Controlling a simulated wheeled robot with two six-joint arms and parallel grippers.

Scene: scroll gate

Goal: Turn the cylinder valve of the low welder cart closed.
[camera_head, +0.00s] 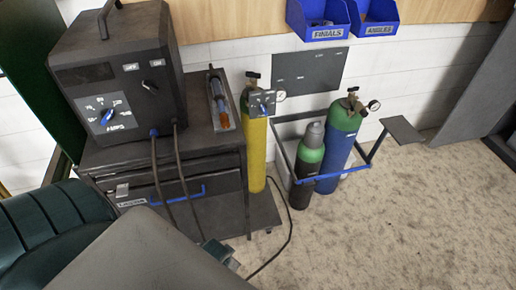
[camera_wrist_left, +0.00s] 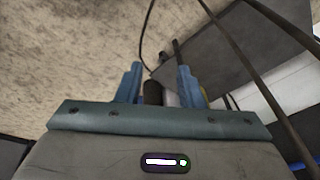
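The welder cart (camera_head: 188,166) stands at the left in the head view, with a dark welder (camera_head: 125,75) on top. A yellow cylinder (camera_head: 256,155) stands upright at its right side. On top of it is a dark cylinder valve (camera_head: 252,78); a grey plate with a blue knob (camera_head: 263,106) sits just below. My left gripper (camera_head: 220,252) is low in front of the cart, well below the valve and mostly hidden behind my own arm. In the left wrist view its two blue fingers (camera_wrist_left: 160,88) are apart, with nothing visibly held. My right gripper is not visible.
Right of the cart, a blue-railed rack (camera_head: 328,177) holds a blue-and-green cylinder (camera_head: 338,140) and a smaller green-and-black one (camera_head: 307,165). Dark cables (camera_head: 180,170) hang down the cart front and one runs onto the floor. Blue bins (camera_head: 318,20) hang above. The floor at right is clear.

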